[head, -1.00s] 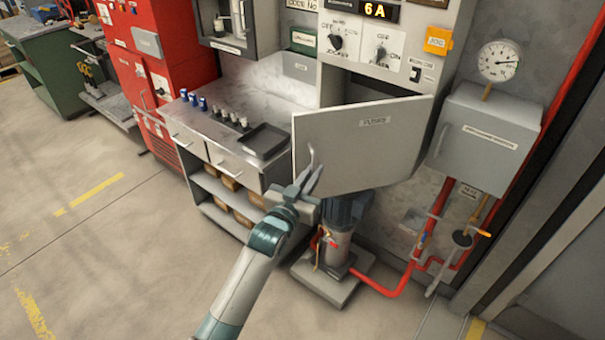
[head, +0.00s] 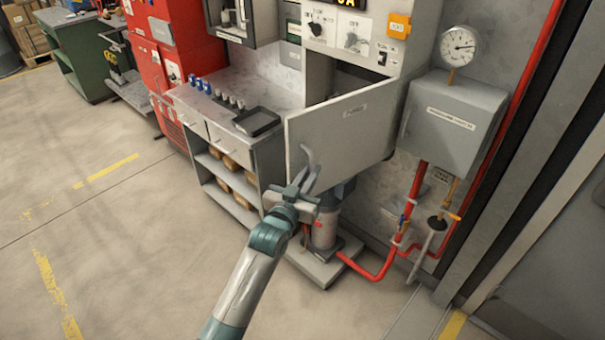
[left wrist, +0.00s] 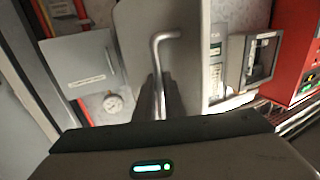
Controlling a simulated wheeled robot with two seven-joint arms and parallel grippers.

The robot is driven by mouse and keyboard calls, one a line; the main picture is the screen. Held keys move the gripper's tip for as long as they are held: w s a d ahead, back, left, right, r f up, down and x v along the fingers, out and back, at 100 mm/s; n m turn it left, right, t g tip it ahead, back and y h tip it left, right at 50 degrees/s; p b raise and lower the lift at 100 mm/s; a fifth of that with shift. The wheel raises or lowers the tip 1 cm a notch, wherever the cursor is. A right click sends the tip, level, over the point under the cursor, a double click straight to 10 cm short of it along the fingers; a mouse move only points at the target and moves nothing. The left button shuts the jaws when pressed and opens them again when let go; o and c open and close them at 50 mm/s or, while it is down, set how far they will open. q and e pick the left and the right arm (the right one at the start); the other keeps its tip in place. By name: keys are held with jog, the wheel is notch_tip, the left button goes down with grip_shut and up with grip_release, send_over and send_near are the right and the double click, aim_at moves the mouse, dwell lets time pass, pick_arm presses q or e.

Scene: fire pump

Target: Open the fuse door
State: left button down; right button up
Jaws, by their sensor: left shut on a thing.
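The fuse door (head: 345,135) is a grey labelled panel that stands swung out from the control cabinet, with a dark opening (head: 350,80) showing above and behind it. Its bent metal handle (left wrist: 160,75) shows in the left wrist view, running down between my fingers. My left gripper (head: 308,172) is at the door's left edge in the head view and is shut on the handle. It also shows in the left wrist view (left wrist: 158,98), partly hidden by its own body. My right gripper is in neither view.
A grey box (head: 455,122) with a pressure gauge (head: 460,46) stands to the right, over red pipes (head: 412,195). A pump (head: 325,230) sits below the door. A workbench (head: 225,125) with a black tray (head: 257,122) is at left. The floor in front is clear.

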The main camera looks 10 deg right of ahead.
pick_arm(q)
jog(key=shift+d+r, duration=0.2)
jog(key=shift+r, duration=0.05)
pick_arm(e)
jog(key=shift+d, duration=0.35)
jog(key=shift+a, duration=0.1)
